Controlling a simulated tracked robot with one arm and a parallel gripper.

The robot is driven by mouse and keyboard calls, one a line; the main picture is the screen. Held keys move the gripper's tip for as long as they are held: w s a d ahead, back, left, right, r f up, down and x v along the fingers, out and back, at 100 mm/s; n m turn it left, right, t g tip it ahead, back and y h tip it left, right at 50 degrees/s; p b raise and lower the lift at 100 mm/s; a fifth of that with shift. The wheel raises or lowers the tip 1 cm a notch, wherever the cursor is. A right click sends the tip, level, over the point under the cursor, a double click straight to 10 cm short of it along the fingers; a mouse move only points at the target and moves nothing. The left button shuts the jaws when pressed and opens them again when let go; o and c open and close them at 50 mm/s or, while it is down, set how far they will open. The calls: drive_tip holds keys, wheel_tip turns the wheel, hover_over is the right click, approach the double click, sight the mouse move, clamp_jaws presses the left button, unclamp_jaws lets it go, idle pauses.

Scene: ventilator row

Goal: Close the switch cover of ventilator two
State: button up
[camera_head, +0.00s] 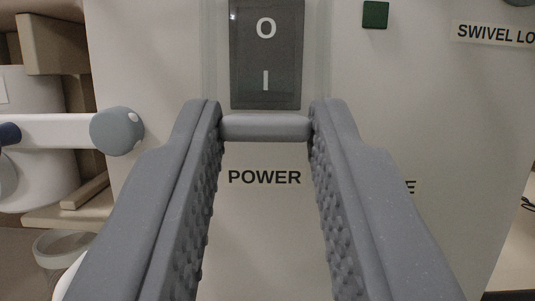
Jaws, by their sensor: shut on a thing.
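A dark rocker switch (266,55) marked O and I sits on a pale panel at the top middle. Faint edges of a clear switch cover (318,50) run down both sides of it. A grey bar (265,127), which looks like the cover's handle, lies level just below the switch and above the POWER label (264,177). My gripper (265,122) has a fingertip at each end of this bar and is shut on it. I cannot tell how far the cover stands off the panel. No ventilator number shows.
A green square (375,14) and a SWIVEL LO... label (494,34) are on the panel at upper right. Another label is partly hidden by my right finger. A white rod with a grey round end (117,131) stands at the left, near shelves.

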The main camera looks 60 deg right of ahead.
drive_tip(key=shift+w+d+f+t+h, duration=0.2)
drive_tip(key=shift+d+t+h, duration=0.1)
drive_tip(key=shift+h, duration=0.2)
drive_tip(key=shift+r, duration=0.1)
